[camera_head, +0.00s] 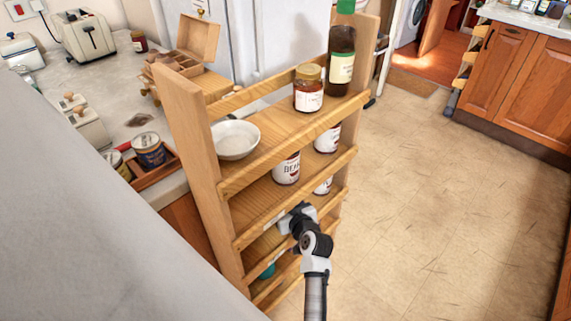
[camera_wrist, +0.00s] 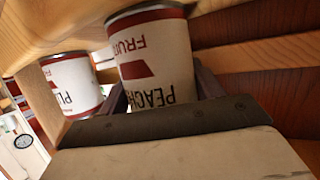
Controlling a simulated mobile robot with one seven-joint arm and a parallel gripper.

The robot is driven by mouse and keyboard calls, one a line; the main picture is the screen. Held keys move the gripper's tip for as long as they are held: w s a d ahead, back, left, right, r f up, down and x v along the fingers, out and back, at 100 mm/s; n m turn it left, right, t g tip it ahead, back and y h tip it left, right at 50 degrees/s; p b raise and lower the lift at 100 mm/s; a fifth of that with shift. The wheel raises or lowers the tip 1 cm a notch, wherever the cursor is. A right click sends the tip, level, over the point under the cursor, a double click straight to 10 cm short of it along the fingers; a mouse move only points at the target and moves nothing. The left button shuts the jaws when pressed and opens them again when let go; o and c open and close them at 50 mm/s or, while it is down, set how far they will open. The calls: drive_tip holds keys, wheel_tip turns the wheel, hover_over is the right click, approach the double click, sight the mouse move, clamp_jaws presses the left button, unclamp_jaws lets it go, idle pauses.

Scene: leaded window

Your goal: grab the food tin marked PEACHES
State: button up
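The tin marked PEACHES (camera_wrist: 158,62) is white with red bands and shows large in the wrist view, its lower part hidden by my gripper's dark palm edge. My gripper (camera_wrist: 162,88) has one dark finger on each side of this tin. I cannot tell whether the fingers touch it. In the head view my gripper (camera_head: 292,217) reaches into a lower level of the wooden rack (camera_head: 183,150). The PEACHES tin cannot be made out there. A similar tin with lettering starting PLU (camera_wrist: 73,84) stands to its left in the wrist view.
Wooden rails and boards (camera_wrist: 60,22) are close around the tins. The rack also holds a tin with partly readable lettering (camera_head: 286,168), other tins (camera_head: 322,186), a white bowl (camera_head: 235,140), a jar (camera_head: 308,90) and a bottle (camera_head: 341,60). The floor (camera_head: 440,200) to the right is clear.

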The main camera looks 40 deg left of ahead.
drive_tip(key=c, duration=0.6)
drive_tip(key=shift+r, duration=0.1)
drive_tip(key=shift+c, duration=0.2)
